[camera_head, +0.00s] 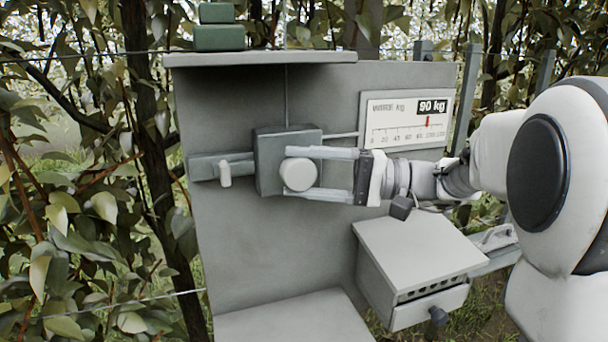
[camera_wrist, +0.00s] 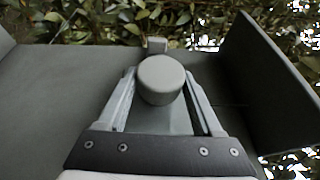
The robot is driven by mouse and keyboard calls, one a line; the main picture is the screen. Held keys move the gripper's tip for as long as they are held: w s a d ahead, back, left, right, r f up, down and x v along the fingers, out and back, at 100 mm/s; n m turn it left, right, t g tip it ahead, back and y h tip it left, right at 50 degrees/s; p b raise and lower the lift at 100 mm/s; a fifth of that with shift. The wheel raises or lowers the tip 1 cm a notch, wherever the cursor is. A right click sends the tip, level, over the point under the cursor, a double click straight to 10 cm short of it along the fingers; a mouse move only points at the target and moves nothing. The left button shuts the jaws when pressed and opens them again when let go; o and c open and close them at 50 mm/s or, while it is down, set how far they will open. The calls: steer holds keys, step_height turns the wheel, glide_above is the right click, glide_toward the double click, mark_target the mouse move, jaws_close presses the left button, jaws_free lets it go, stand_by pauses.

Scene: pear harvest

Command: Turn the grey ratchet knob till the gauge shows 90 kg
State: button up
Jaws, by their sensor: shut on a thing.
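The grey ratchet knob (camera_head: 299,174) is a pale round knob on the front of a grey ratchet block (camera_head: 268,160), which is fixed to an upright grey panel. My gripper (camera_head: 300,173) reaches in from the right with one finger above the knob and one below, shut on it. In the wrist view the knob (camera_wrist: 161,79) sits between the two fingers of my gripper (camera_wrist: 160,85). The gauge (camera_head: 405,120) is a white scale plate at the panel's upper right. Its label reads 90 kg, with a red pointer below the label.
A small lever peg (camera_head: 225,174) sticks out left of the block. Green boxes (camera_head: 218,38) stand on the shelf (camera_head: 262,59) above. A grey drawer box (camera_head: 412,250) stands below my arm. Leafy branches and wires surround the panel.

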steer(key=o, duration=1.3)
steer(key=shift+s+d+f+p, duration=0.15)
steer(key=shift+s+d+p, duration=0.2)
steer(key=shift+d, duration=2.5)
steer(key=shift+s+d+f+p, duration=0.2)
steer(key=shift+s+d+p, duration=0.15)
steer(key=shift+d, duration=2.55)
steer(key=shift+s+d+f+p, duration=0.15)
steer(key=shift+s+d+p, duration=0.2)
steer(key=shift+d, duration=2.5)
